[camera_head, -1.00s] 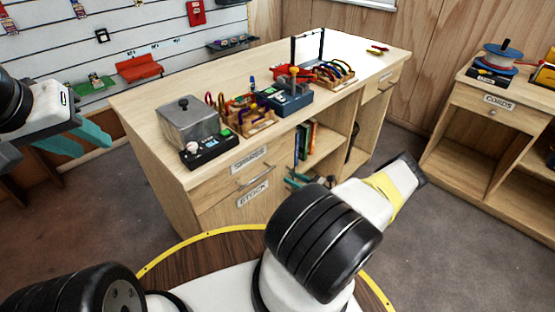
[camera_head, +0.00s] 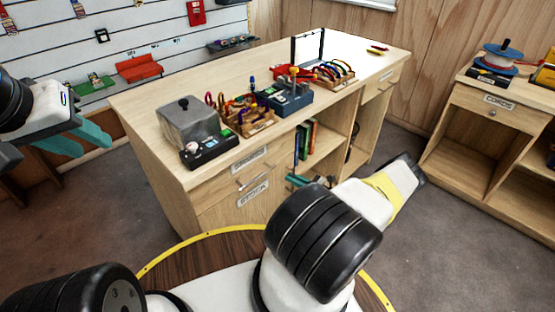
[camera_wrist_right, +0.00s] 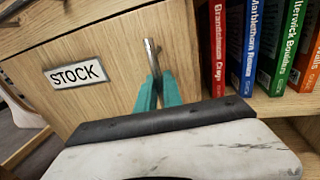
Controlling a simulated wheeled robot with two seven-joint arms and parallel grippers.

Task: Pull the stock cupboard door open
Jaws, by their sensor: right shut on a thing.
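The stock cupboard door (camera_head: 232,207) is in the lower left front of the wooden counter, marked by a STOCK label (camera_head: 252,194). It looks closed or nearly so. In the right wrist view the door (camera_wrist_right: 110,88) fills the upper left, with the same label (camera_wrist_right: 78,73). My right gripper (camera_wrist_right: 158,88) has its teal fingers shut on the upright metal door handle (camera_wrist_right: 150,55), near the door's right edge. In the head view my right arm partly hides this gripper. My left gripper (camera_head: 85,138) is raised at the left, empty, its teal fingers apart.
A drawer (camera_head: 238,179) with a handle sits above the door. Books (camera_wrist_right: 232,45) stand in the open shelf just right of it. Gear and a black scale (camera_head: 208,150) lie on the counter top (camera_head: 345,55). A cords cabinet (camera_head: 470,115) stands at right. Carpet between is clear.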

